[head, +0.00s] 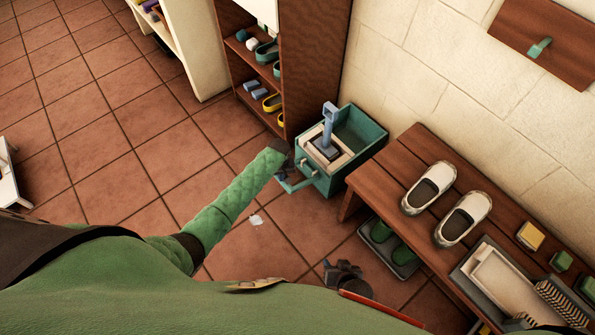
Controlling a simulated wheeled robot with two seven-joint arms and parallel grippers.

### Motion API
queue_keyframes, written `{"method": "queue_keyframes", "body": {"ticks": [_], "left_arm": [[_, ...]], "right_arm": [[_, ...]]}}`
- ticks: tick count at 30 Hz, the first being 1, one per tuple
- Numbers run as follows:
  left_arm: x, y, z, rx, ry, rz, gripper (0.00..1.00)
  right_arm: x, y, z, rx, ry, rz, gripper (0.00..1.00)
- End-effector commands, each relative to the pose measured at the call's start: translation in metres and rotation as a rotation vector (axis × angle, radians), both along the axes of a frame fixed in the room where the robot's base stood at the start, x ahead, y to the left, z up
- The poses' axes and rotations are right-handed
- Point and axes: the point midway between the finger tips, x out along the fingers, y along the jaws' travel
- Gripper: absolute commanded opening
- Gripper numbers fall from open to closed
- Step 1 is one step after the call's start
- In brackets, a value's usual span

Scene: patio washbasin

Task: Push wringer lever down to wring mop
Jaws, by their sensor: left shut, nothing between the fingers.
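The teal mop bucket (367,164) stands on the tiles by the wall, left of the bench. A pale wringer frame (312,150) sits in its near-left part, with a blue upright piece (329,113) rising from it; I cannot tell if this is the mop or part of the wringer. A teal bar (301,184), seemingly the lever, sticks out low from the bucket's near side. My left gripper (287,172) is shut and empty beside this bar; contact cannot be told. My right gripper (344,277) hangs low over the floor near my body, its fingers unclear.
A wooden bench (412,153) with white shoes (462,219) and a grey tray (462,275) is to the right. A shoe shelf (314,60) stands close behind the bucket.

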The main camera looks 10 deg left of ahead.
Motion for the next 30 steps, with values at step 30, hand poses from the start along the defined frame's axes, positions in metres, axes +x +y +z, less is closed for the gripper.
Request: {"method": "queue_keyframes", "body": {"ticks": [30], "left_arm": [[-0.006,0.004,-0.023,0.0,0.0,0.0,0.0]], "right_arm": [[0.002,-0.001,-0.004,-0.001,-0.001,0.0,0.36]]}}
